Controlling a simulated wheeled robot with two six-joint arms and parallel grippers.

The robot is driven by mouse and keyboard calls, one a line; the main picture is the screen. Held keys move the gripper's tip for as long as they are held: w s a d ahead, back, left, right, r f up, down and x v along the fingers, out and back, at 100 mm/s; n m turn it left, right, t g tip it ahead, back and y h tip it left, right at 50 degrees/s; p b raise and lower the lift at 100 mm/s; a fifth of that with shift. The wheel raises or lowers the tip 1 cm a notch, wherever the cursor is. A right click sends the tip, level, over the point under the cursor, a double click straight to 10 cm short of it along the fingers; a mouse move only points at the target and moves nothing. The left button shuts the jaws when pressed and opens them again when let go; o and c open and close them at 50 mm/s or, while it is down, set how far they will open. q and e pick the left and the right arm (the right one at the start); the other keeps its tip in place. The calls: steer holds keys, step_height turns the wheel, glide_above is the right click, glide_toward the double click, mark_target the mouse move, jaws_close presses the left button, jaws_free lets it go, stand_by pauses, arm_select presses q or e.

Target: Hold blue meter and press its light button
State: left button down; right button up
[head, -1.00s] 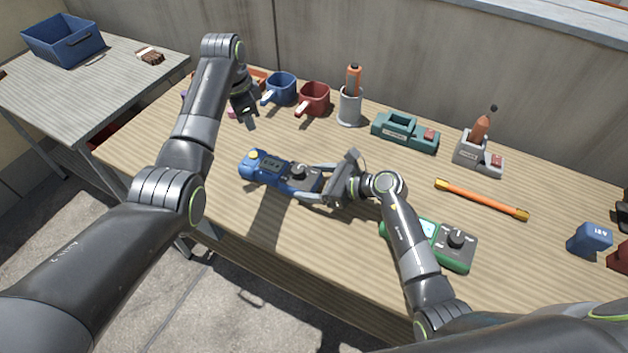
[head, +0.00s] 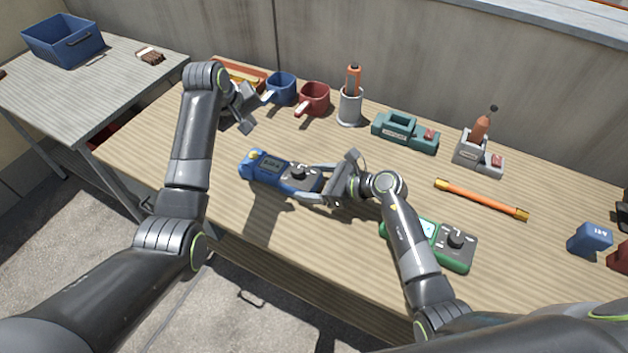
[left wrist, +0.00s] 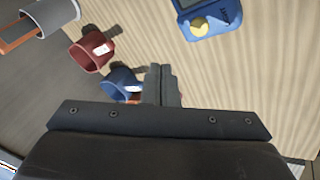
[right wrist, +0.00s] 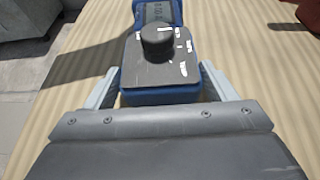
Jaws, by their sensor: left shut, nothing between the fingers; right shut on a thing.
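The blue meter (head: 262,178) lies on the wooden table with a dark dial, a grey screen and a yellow button (head: 252,155) at its left end. My right gripper (head: 322,184) is shut on the dial end; in the right wrist view its fingers flank the blue meter (right wrist: 160,97). My left gripper (head: 246,108) is shut and empty, above the table behind the meter, near the blue mug. In the left wrist view its closed fingertips (left wrist: 161,72) are apart from the yellow button (left wrist: 199,28). Nothing covers the button.
A green meter (head: 455,247) lies under my right forearm. An orange rod (head: 482,199) lies to the right. The table left of the blue meter is clear.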

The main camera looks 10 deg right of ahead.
mark_target(251, 157)
arm_select(q)
steer(key=shift+s+a+f+n+t+h, duration=0.25)
steer(key=shift+f+n+t, duration=0.6)
steer(key=shift+n, duration=1.95)
steer(key=shift+s+a+f+n+t+h, duration=0.3)
steer(key=shift+f+n, duration=1.15)
steer(key=shift+n, duration=1.35)
steer(key=shift+s+a+f+n+t+h, duration=0.15)
steer(key=shift+s+f+n+t, duration=0.25)
steer(key=shift+f+n, duration=1.6)
steer(key=shift+r+n, duration=0.75)
steer(key=shift+n, duration=0.05)
